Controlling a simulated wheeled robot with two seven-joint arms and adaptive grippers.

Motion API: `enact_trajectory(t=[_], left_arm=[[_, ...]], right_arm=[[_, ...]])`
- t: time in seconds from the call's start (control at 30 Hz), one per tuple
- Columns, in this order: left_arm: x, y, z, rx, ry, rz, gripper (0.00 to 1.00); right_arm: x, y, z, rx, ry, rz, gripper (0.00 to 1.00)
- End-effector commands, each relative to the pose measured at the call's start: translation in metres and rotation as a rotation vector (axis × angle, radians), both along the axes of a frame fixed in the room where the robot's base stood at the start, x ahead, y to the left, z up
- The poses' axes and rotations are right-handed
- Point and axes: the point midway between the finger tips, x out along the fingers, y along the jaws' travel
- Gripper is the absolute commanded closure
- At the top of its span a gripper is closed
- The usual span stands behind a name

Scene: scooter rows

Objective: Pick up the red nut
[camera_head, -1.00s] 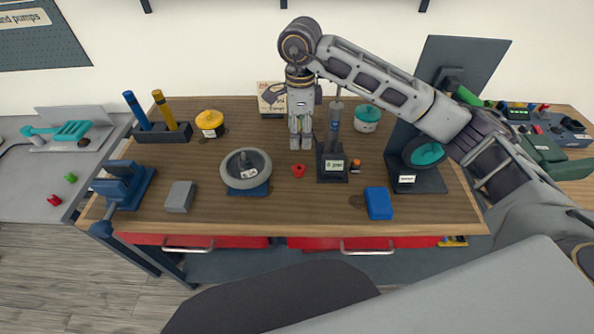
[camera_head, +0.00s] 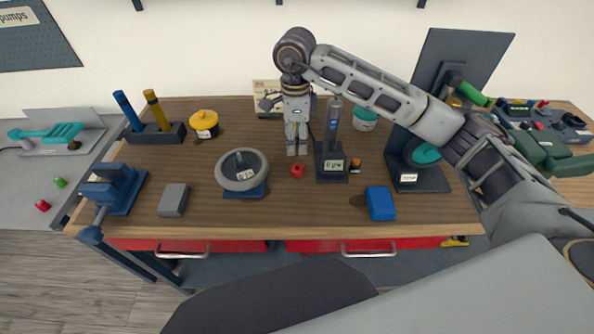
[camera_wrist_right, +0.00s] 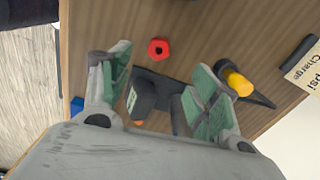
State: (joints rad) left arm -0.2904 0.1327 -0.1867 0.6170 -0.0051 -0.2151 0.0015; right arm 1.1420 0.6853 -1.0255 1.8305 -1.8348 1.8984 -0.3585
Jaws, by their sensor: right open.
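The red nut (camera_head: 297,171) lies on the wooden workbench, between the grey wheel and the dark upright stand. In the right wrist view the red nut (camera_wrist_right: 158,48) is a hexagonal ring with a dark hole, lying flat beyond the fingertips. My right gripper (camera_head: 297,151) points down just behind the nut in the head view. In the wrist view my right gripper (camera_wrist_right: 160,66) shows its two green-padded fingers spread wide apart, with nothing held. The nut and fingers look apart. My left gripper is not in view.
The dark stand (camera_head: 332,161) is close right of the nut, with a small orange-topped item (camera_head: 355,165) beside it. The wheel (camera_head: 242,169) is left, a blue block (camera_head: 380,203) front right, a grey block (camera_head: 174,199) front left. Bare wood lies in front of the nut.

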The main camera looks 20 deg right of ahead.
Motion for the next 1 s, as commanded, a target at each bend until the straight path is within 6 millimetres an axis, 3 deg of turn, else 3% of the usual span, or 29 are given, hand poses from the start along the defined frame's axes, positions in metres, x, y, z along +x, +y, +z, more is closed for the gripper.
enact_trajectory(t=[0.5,1.0], left_arm=[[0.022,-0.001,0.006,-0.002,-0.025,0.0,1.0],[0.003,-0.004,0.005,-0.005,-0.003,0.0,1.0]], right_arm=[[-0.001,0.0,-0.063,0.0,0.001,0.0,0.38],[0.0,0.0,-0.071,0.0,-0.001,0.0,0.38]])
